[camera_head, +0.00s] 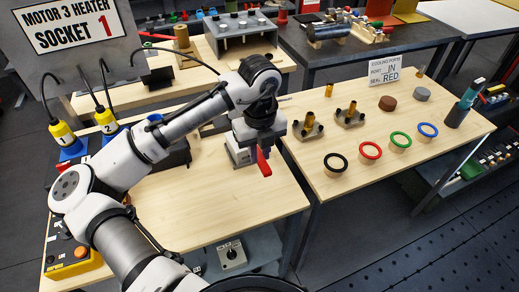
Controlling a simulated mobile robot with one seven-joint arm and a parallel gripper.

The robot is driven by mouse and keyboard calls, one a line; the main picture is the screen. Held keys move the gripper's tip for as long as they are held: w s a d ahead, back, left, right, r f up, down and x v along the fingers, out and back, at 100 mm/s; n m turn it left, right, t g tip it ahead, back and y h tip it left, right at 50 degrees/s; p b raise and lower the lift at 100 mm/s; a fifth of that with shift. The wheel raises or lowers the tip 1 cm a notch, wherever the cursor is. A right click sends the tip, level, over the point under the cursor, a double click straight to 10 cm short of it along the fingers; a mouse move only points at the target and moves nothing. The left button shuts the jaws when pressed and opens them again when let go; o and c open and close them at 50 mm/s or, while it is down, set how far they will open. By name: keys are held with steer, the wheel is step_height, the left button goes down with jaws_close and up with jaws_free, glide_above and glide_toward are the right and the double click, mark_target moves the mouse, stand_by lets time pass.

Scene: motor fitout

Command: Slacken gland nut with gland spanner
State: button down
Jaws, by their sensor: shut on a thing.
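My gripper (263,143) is above the right part of the near wooden table, pointing down. It is shut on a red tool (264,163), which hangs below the fingers and looks like the gland spanner. Its upper part is hidden by the gripper. A light grey box (239,153) stands on the table just left of and behind the gripper, partly covered by my arm. I cannot make out the gland nut; it may be hidden behind my arm or gripper. Whether the tool touches anything is too small to tell.
Right table holds black (336,162), red (371,150), green (400,139) and blue rings (428,130), brass fittings (308,128) and a dark bottle (459,112). Yellow plugs (62,133) and a heater sign (75,25) are left. The near table's front (215,205) is clear.

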steer(key=shift+w+a+f+b, duration=0.1)
steer(key=shift+w+f+b, duration=0.15)
steer(key=shift+f+b, duration=0.45)
steer(key=shift+w+a+f+b, duration=0.1)
steer(key=shift+w+f+b, duration=0.2)
steer(key=shift+f, duration=0.75)
steer(key=shift+w+a+f+b, duration=0.1)
steer(key=shift+w+f+b, duration=0.15)
steer(key=shift+f+b, duration=0.45)
steer(key=shift+f, duration=0.15)
steer(key=shift+w+a, duration=0.2)
steer(key=shift+w, duration=0.5)
steer(key=shift+w+a, duration=0.2)
steer(key=shift+w, duration=0.45)
steer(key=shift+p, duration=0.3)
steer(key=shift+w+d+n+p, duration=0.15)
steer(key=shift+d+n+p, duration=0.15)
steer(key=shift+d+n, duration=0.25)
stand_by(0.4)
steer(key=shift+w+d+n+p, duration=0.3)
steer(key=shift+d+n+p, duration=0.1)
steer(key=shift+n, duration=0.35)
